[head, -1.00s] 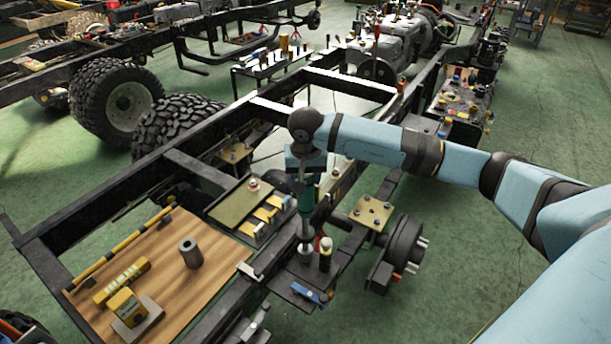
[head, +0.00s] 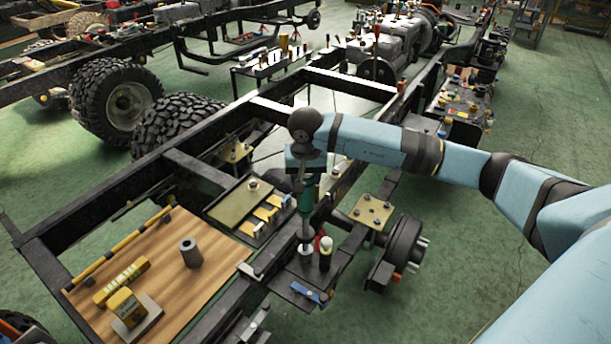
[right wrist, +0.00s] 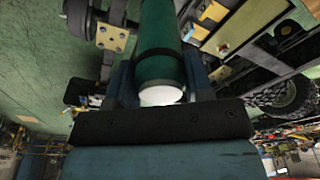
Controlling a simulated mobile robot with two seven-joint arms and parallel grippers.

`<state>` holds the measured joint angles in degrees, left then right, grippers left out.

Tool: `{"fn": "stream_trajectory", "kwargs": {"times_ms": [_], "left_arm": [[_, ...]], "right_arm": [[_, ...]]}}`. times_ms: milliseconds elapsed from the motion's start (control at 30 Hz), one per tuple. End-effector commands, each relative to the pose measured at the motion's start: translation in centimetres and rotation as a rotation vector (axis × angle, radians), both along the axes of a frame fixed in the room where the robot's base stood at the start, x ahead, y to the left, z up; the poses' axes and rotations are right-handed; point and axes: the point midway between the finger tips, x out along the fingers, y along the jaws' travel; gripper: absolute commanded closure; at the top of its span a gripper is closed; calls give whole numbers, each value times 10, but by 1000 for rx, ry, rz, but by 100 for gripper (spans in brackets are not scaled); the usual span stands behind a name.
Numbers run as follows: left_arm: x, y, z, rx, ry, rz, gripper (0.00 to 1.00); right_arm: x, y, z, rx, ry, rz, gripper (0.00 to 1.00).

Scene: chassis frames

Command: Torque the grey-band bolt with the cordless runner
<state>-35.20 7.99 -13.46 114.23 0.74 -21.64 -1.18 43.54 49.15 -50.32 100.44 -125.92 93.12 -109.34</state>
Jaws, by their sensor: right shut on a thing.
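My right gripper (head: 306,172) is shut on the teal cordless runner (head: 306,198) and holds it upright, nose down, over the near frame rail. In the right wrist view the runner's green body (right wrist: 160,50) runs between the fingers (right wrist: 160,82), with a white round end toward the camera. I cannot make out a grey-band bolt for certain. My left gripper is not in view.
A wooden board (head: 190,285) at left carries a grey cylinder (head: 190,252), yellow boxes and a striped bar. A tray with yellow pieces (head: 266,215) lies beside the runner. A wheel hub (head: 402,245) is right.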

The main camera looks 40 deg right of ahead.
Motion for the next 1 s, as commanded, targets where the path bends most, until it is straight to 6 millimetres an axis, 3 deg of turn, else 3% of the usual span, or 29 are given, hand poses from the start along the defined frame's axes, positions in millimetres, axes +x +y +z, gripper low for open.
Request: {"fn": "stream_trajectory", "kwargs": {"times_ms": [1000], "left_arm": [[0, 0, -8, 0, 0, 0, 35]], "right_arm": [[0, 0, -9, 0, -1, 0, 100]]}}
